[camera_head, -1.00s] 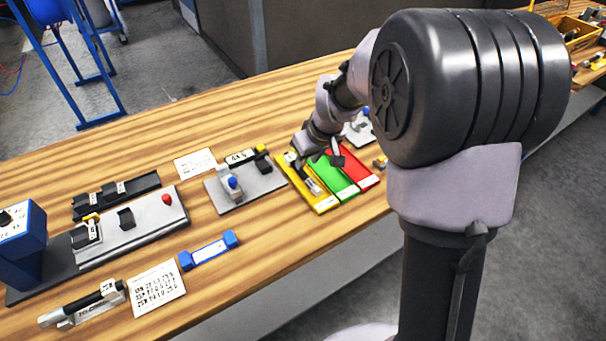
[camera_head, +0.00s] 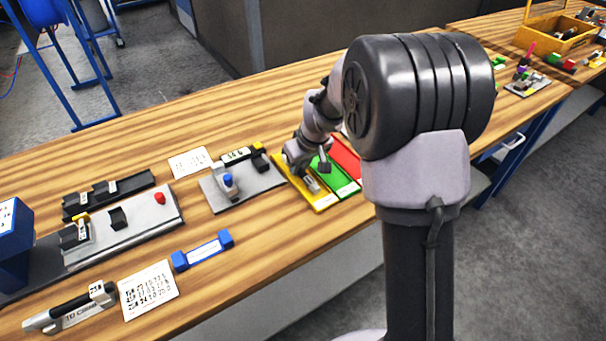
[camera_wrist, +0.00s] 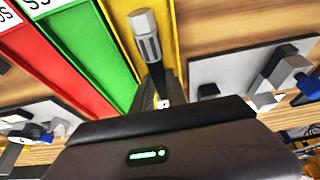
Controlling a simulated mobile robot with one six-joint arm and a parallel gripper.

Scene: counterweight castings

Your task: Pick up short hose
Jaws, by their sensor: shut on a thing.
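My gripper (camera_head: 310,172) is down at the yellow tray (camera_head: 323,205) in the head view, with its fingers mostly hidden by my wrist. In the wrist view my gripper (camera_wrist: 157,92) is shut on a slim grey piece with a ribbed, pale end, which I take to be the short hose (camera_wrist: 148,40). The hose points away from my gripper, over the yellow tray (camera_wrist: 172,35). Its near end is hidden between the fingers. I cannot tell whether it still touches the tray floor.
A green tray (camera_head: 343,184) and a red tray (camera_head: 347,160) lie right beside the yellow one. A grey plate with a blue-topped fitting (camera_head: 229,181) stands to the left. A blue-ended bar (camera_head: 203,250) lies near the front edge. Bare wood lies between them.

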